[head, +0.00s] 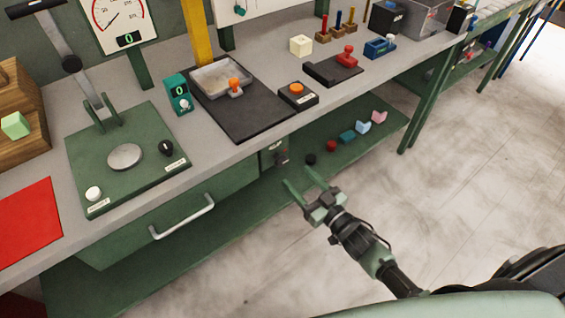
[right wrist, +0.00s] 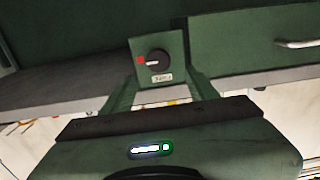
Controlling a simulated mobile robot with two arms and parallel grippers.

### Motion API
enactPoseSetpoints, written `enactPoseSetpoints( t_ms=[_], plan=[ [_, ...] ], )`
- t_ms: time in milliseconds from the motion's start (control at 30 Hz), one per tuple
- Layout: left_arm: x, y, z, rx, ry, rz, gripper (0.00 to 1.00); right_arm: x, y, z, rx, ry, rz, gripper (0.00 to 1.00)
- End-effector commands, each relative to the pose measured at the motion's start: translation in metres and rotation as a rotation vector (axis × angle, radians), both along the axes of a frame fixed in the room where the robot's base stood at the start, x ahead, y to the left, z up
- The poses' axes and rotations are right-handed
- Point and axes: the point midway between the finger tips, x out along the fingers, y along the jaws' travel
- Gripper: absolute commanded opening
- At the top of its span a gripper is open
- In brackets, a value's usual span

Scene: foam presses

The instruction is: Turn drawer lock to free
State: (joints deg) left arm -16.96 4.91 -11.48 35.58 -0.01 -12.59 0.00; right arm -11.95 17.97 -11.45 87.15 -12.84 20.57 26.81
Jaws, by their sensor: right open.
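The drawer lock is a dark round knob on a small green plate (head: 274,153) under the bench edge, right of the drawer. In the right wrist view the knob (right wrist: 158,62) shows a pale pointer line aimed left at a red mark. A small label (right wrist: 163,79), too small to read surely, sits below it. The drawer (head: 165,222) has a silver handle (head: 183,217) and appears closed. My right gripper (head: 299,180) is open and empty, its fingers pointing at the lock plate, short of it. In the right wrist view its fingers (right wrist: 162,88) flank the plate. My left gripper is out of view.
The grey bench top (head: 225,150) overhangs the lock. A green lower shelf (head: 375,135) holds several small coloured pieces. A green press base (head: 125,155) and a dark plate with a tray (head: 245,110) stand above. The floor at right is clear.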

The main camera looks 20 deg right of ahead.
Motion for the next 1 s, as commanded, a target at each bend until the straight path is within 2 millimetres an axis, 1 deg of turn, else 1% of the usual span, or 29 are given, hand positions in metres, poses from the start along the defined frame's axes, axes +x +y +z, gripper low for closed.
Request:
enactPoseSetpoints(
  t_ms=[33,167,267,400,600,767,800,867,900,1000],
  plan=[
    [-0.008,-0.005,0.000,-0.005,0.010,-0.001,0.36,0.007,0.003,0.001,0.001,-0.001,-0.001,0.59],
    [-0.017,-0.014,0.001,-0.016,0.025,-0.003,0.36,0.028,0.010,0.000,0.002,0.001,-0.002,0.59],
    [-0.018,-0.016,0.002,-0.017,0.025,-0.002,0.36,0.043,0.016,0.000,0.000,0.002,-0.002,0.59],
    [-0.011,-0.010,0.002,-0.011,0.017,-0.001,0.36,0.058,0.021,-0.001,0.000,0.003,-0.002,0.59],
    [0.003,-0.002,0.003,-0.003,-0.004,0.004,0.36,0.064,0.024,-0.002,-0.001,0.005,-0.002,0.59],
    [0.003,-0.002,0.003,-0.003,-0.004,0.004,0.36,0.064,0.023,-0.002,-0.001,0.005,-0.002,0.59],
    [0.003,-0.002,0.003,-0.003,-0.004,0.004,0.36,0.064,0.023,-0.002,-0.001,0.005,-0.002,0.53],
    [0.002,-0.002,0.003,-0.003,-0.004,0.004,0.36,0.064,0.023,-0.002,-0.001,0.005,-0.002,0.36],
    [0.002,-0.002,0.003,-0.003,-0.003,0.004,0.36,0.064,0.023,-0.002,-0.001,0.005,-0.002,0.25],
    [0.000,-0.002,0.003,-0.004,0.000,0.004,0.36,0.064,0.023,-0.002,-0.001,0.005,-0.002,0.00]
  ],
)
